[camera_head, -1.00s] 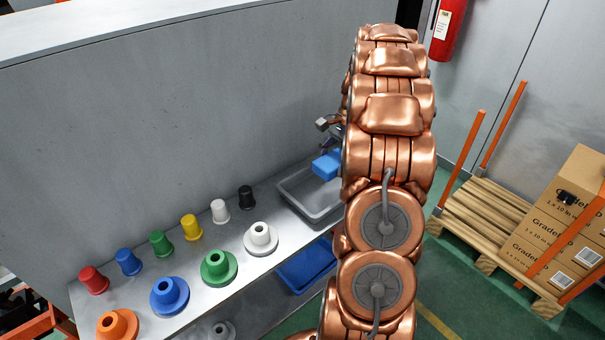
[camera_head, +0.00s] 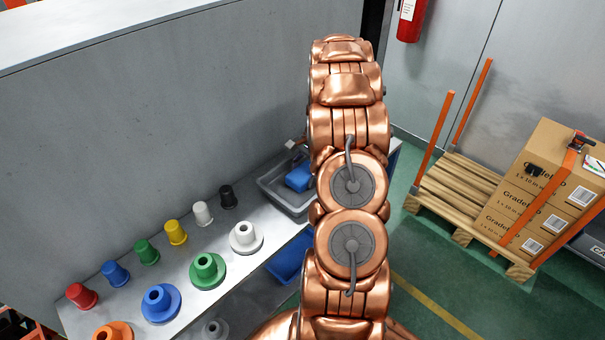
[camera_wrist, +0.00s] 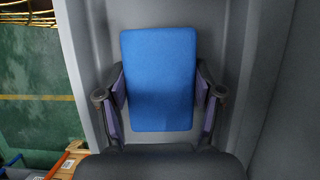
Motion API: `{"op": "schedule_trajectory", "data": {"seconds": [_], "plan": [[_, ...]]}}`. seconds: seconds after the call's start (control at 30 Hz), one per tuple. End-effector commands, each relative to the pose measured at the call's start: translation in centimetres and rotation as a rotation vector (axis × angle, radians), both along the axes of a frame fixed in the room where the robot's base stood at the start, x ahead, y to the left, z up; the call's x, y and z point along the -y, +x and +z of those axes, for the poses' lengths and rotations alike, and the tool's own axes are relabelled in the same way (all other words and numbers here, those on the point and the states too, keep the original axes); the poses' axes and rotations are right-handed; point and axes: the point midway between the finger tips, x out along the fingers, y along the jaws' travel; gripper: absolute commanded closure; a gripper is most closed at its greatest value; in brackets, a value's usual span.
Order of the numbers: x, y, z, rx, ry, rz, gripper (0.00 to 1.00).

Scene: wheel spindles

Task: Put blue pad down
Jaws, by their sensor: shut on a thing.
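The blue pad (camera_head: 299,177) shows in the head view over the grey tray (camera_head: 270,187), partly hidden behind my copper arm. In the wrist view the pad (camera_wrist: 159,80) is a blue rectangle with rounded corners, between the two purple-lined fingers of my gripper (camera_wrist: 160,88). My gripper is shut on the pad's two sides. Grey tray walls surround it in the wrist view. I cannot tell whether the pad touches the tray floor.
Several coloured spindles stand on the grey bench left of the tray, among them a white flanged one (camera_head: 246,238) and a black one (camera_head: 228,197). A pallet (camera_head: 462,195) with boxes stands right.

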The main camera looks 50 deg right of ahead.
Motion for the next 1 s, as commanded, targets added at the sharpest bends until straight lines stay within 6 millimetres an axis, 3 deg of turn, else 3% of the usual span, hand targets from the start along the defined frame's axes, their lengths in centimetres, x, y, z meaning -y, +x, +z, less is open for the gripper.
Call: {"op": "schedule_trajectory", "data": {"seconds": [0.43, 0.47, 0.6, 0.7, 1.0], "plan": [[-0.09, 0.00, -1.05, -0.001, 0.002, 0.000, 0.66], [-0.09, 0.00, -1.05, -0.001, 0.002, 0.000, 0.32], [-0.08, -0.01, -0.97, -0.001, 0.001, 0.000, 0.18], [-0.08, -0.01, -0.96, -0.001, 0.001, 0.000, 0.08], [-0.07, -0.01, -0.91, -0.001, 0.001, 0.000, 0.08]]}}
